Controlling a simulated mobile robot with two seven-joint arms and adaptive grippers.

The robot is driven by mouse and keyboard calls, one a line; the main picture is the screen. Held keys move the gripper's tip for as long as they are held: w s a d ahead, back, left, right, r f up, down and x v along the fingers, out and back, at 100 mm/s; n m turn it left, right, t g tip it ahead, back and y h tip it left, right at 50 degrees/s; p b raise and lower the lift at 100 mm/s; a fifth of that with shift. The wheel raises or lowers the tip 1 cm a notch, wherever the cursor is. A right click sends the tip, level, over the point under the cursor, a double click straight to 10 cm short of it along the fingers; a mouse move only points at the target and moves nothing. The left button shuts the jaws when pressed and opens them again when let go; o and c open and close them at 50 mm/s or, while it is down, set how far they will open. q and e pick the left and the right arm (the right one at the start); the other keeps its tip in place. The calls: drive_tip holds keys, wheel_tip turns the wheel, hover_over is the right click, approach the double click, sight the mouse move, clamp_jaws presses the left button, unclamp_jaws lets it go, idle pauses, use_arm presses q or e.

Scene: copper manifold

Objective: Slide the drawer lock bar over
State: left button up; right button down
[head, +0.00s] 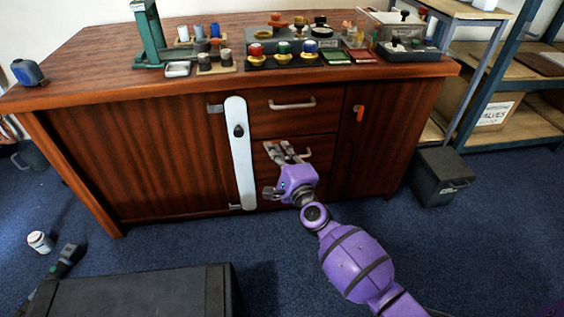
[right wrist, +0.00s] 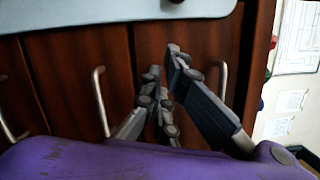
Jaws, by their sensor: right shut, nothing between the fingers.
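The lock bar (head: 241,170) is a long, pale, upright strip with a dark knob (head: 238,131) on its upper half. It stands in front of the left end of the drawer column. In the right wrist view the bar (right wrist: 120,9) runs across the top edge. My right gripper (head: 277,146) is shut and empty, in front of the middle drawer, just right of the bar and apart from it. Its fingers (right wrist: 162,66) show dark grey in the wrist view, pointing towards the bar. My left gripper is not in view.
The drawers have metal handles; the top one (head: 292,105) is clear, and the middle one (head: 294,157) is close to my gripper. A dark bin (head: 441,175) stands right of the cabinet. Blue carpet lies in front.

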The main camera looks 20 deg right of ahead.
sight(246, 143)
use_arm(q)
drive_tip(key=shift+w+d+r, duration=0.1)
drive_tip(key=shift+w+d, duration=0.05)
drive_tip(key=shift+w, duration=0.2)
use_arm(e)
drive_tip(key=w+a, duration=0.1)
drive_tip(key=a, duration=0.1)
drive_tip(key=w+a, duration=0.2)
drive_tip(key=a, duration=0.1)
drive_tip(key=w+a+r, duration=0.1)
drive_tip(key=w+a, duration=0.1)
drive_tip(key=a, duration=0.1)
drive_tip(key=shift+a, duration=0.15)
idle(0.4)
